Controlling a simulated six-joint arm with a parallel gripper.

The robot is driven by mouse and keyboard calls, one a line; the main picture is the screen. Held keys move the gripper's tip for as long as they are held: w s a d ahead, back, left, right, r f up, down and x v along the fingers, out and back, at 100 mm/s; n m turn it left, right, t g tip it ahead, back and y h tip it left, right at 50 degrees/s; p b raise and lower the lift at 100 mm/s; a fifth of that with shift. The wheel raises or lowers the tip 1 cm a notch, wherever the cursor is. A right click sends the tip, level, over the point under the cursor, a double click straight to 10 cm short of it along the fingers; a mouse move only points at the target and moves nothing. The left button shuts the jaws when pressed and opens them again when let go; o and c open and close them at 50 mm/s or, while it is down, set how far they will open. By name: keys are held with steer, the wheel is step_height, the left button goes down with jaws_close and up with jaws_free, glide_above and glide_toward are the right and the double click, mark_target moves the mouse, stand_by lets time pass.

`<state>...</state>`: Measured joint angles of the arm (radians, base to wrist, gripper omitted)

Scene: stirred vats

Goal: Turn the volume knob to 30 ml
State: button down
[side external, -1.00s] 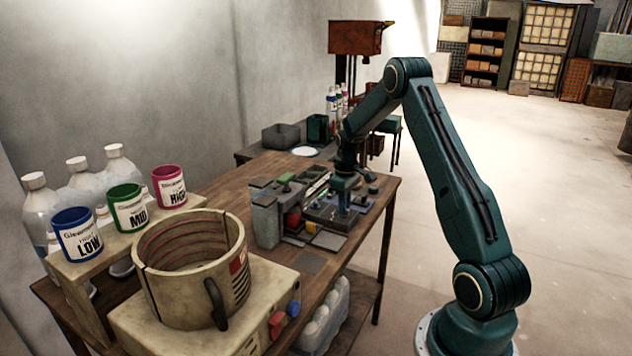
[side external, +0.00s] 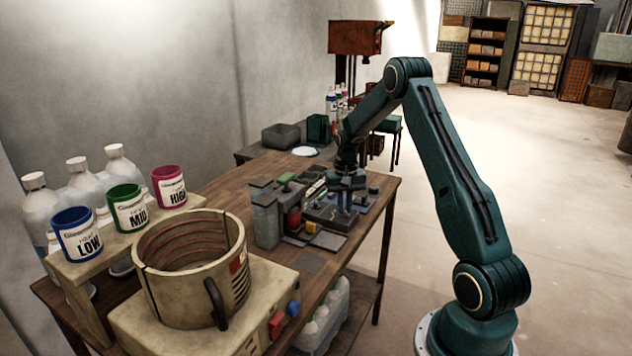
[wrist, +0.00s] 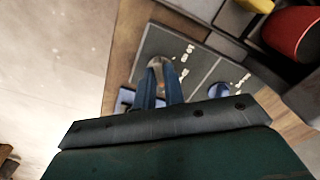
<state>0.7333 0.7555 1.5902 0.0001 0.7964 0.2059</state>
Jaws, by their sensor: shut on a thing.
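The control panel (wrist: 205,56) is a dark grey plate with small white markings, too blurred to read, in the wrist view. My gripper (side external: 344,207) points down at the machine on the wooden bench. Its blue fingers (wrist: 162,72) are shut on a pale grey knob (wrist: 157,61), of which only the top shows between the tips. I cannot read which setting the knob points at. A second, blue round knob (wrist: 219,90) sits on the panel to the right, apart from the fingers.
A red rounded part (wrist: 293,30) stands at the wrist view's upper right. In the side view, a beige vat (side external: 193,268) stands in front, with blue, green and pink cups (side external: 128,208) behind it. Grey bins stand at the bench's far end.

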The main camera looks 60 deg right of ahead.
steer(key=shift+r+m, duration=0.1)
steer(key=shift+m, duration=0.5)
steer(key=c, duration=1.5)
jaws_free()
step_height(320, 180, up, 14)
steer(key=shift+f, duration=0.1)
